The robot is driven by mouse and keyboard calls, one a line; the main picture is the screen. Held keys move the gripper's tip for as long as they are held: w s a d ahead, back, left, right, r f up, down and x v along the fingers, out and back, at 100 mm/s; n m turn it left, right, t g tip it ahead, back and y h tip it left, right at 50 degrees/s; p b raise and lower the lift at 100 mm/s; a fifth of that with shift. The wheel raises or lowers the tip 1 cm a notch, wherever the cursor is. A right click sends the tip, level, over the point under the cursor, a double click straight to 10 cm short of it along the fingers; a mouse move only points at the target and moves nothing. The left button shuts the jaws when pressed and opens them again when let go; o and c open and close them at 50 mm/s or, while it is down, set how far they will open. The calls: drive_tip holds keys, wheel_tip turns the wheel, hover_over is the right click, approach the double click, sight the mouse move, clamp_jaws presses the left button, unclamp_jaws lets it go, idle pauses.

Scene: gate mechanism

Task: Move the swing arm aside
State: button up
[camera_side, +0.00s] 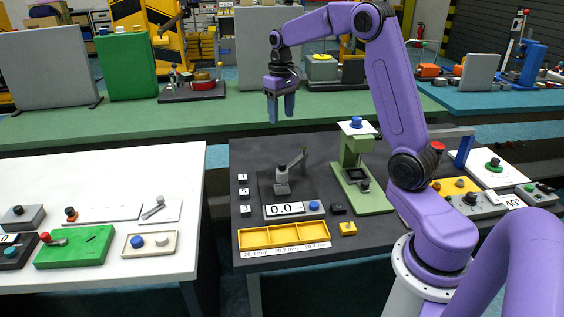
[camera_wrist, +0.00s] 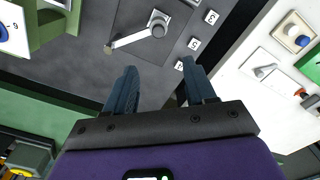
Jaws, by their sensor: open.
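The swing arm (camera_side: 296,162) is a thin grey bar on a grey pivot post (camera_side: 282,180), set on a dark plate on the dark table. In the side view it points back and to the right. In the wrist view the swing arm (camera_wrist: 132,39) runs from its round pivot (camera_wrist: 158,25) toward the lower left, ending in a small tip. My gripper (camera_side: 280,118) hangs with its blue fingers down, above and behind the device. In the wrist view my gripper (camera_wrist: 159,68) is open and empty, its fingers apart and not touching the bar.
A display reading 0.0 (camera_side: 284,210) and a yellow tray (camera_side: 284,235) lie in front. Numbered tags (camera_side: 243,193) stand left. A green press with a blue knob (camera_side: 357,165) stands close on the right. A white table (camera_side: 120,185) lies further left.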

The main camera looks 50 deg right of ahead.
sight(282, 163)
drive_tip(key=f, duration=1.7)
drive_tip(key=shift+d+f, duration=0.2)
drive_tip(key=shift+w, duration=0.1)
clamp_jaws()
